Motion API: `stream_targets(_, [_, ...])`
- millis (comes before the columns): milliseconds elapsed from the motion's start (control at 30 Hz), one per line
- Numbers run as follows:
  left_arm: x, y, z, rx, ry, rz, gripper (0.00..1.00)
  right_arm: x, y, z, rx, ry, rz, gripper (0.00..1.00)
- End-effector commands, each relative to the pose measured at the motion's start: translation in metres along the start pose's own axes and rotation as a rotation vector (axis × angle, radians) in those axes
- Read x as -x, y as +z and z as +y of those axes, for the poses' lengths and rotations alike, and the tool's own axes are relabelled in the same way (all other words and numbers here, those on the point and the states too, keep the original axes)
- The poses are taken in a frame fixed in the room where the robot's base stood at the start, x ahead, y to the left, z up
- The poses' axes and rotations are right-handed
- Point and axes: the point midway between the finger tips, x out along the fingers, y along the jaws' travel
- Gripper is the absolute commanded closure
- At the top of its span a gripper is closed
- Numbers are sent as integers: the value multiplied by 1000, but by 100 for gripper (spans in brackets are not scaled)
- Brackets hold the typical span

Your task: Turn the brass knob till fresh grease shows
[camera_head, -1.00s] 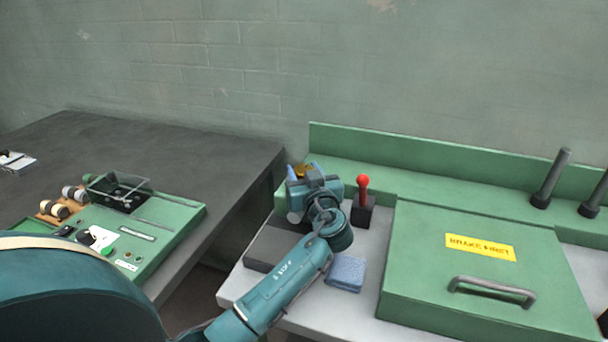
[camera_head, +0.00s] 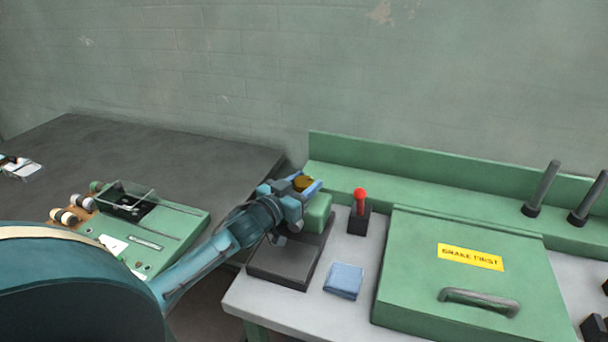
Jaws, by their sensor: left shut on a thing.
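The brass knob (camera_head: 303,183) sits at the back left of the grey-topped bench, above a green block (camera_head: 318,213) on a dark base. My left gripper (camera_head: 309,187) reaches in from the left and is shut on the knob, with its blue fingertips at the knob's sides. The gripper hides part of the knob and of the green block. I cannot make out any grease there. My right gripper does not show.
A red-topped lever (camera_head: 360,196) stands just right of the block. A folded blue cloth (camera_head: 344,280) lies in front. A green cover (camera_head: 430,262) with a handle and a yellow label fills the right. A green device (camera_head: 180,222) sits on the dark left table.

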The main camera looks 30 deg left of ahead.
Motion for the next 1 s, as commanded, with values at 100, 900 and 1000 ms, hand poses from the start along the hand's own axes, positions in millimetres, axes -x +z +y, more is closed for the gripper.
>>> stream_targets(100, [0, -1, -4, -11, 110, -6, 80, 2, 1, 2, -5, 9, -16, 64])
stream_targets(900, [-1, 3, -2, -1, 733, -1, 80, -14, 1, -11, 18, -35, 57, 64])
stream_targets(1000, [-1, 2, -1, 0, 767, -1, 80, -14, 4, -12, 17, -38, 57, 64])
